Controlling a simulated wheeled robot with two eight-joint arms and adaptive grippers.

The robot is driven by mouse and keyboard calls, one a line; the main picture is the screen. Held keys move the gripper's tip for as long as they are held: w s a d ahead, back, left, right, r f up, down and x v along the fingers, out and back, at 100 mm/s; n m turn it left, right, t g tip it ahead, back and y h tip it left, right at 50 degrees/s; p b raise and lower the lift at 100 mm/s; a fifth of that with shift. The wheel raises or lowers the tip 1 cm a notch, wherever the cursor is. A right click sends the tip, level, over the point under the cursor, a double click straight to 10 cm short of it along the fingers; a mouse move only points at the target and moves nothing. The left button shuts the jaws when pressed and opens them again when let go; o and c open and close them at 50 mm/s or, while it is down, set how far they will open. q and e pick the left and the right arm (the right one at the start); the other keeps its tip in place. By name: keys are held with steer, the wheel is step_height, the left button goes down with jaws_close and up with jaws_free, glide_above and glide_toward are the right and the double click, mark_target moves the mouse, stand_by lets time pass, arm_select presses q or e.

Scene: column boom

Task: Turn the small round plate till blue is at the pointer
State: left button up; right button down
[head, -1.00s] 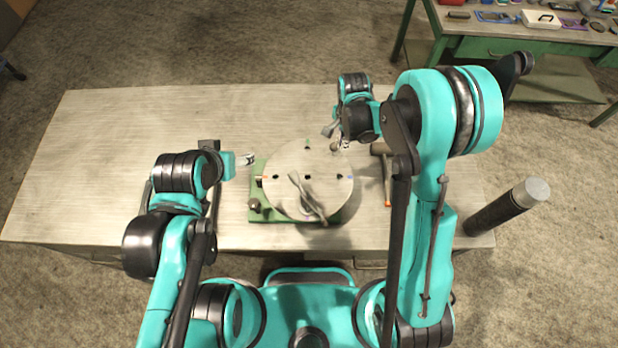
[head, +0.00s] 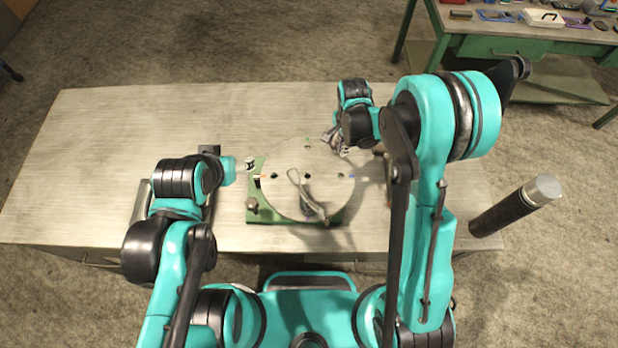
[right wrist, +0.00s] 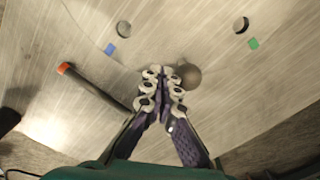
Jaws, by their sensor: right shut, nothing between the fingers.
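The small round plate (head: 278,157) is pale and lies on a green base (head: 253,213) in the middle of the table. A blue mark (head: 351,177) is at its right rim and a green mark (head: 308,140) at its far rim. A red-orange mark (head: 262,177) shows at the left; I cannot tell whether it is the pointer. My right gripper (right wrist: 165,72) is shut and empty at the far-right rim, close beside a dark round knob (right wrist: 188,76); contact is unclear. My left gripper (head: 248,164) is left of the plate, too small to judge.
A grey lever-like piece (head: 300,185) lies across the plate. A dark-handled tool with an orange end (right wrist: 64,69) lies right of the plate, mostly hidden by my right arm in the head view. The table's left side (head: 100,150) is clear. A green bench (head: 500,45) stands behind.

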mark_target(335, 141)
steer(key=shift+f, duration=0.25)
steer(key=shift+w, duration=0.1)
steer(key=shift+w+a+b, duration=0.3)
steer(key=shift+w+a, duration=0.2)
steer(key=shift+w, duration=0.15)
steer(key=shift+w+a, duration=0.1)
steer(key=shift+w+a, duration=0.5)
steer(key=shift+w, duration=0.05)
stand_by(0.4)
steer(key=shift+w+a+b, duration=0.4)
steer(key=shift+w+a, duration=0.15)
steer(key=shift+a, duration=0.25)
